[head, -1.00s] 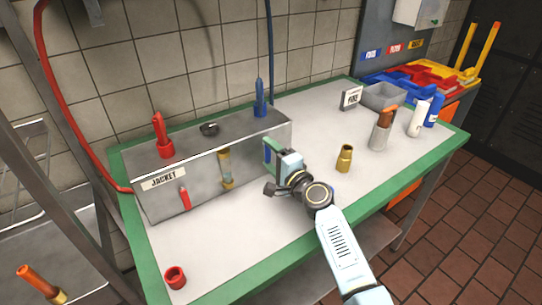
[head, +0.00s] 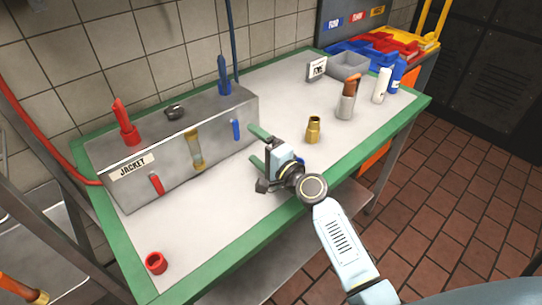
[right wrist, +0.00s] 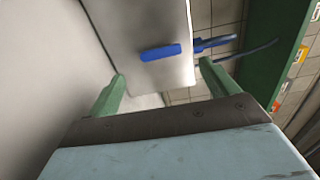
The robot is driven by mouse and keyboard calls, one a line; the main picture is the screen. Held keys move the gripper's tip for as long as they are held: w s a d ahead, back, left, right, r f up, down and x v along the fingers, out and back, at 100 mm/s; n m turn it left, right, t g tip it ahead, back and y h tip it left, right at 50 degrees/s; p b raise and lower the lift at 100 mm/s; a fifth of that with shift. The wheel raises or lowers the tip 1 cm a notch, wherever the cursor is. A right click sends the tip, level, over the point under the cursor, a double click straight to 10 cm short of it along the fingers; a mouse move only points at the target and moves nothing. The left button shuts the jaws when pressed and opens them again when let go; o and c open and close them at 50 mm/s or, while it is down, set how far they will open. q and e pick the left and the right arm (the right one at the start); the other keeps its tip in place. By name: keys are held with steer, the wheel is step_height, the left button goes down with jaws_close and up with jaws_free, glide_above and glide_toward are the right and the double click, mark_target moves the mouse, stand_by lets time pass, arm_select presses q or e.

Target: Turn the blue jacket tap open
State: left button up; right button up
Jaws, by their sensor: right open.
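The blue jacket tap (head: 236,130) is a small blue lever on the front face of the grey metal box labelled JACKET (head: 132,167), near its right end. In the head view it hangs upright. My right gripper (head: 257,146) is open and empty to the right of the tap, a little apart from it, with its green fingers pointing toward the box. In the right wrist view the blue lever (right wrist: 160,52) lies ahead, between the lines of the two fingers (right wrist: 160,85) and beyond their tips. My left gripper is not in view.
A red lever (head: 157,184) is on the box's front left. A red fitting (head: 129,134) and a blue fitting (head: 224,75) stand on top. A sight glass (head: 194,148) sits between the levers. A brass fitting (head: 313,129) and a red ring (head: 156,263) stand on the bench.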

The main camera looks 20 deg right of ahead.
steer(key=v, duration=0.6)
steer(key=shift+s, duration=0.1)
stand_by(0.3)
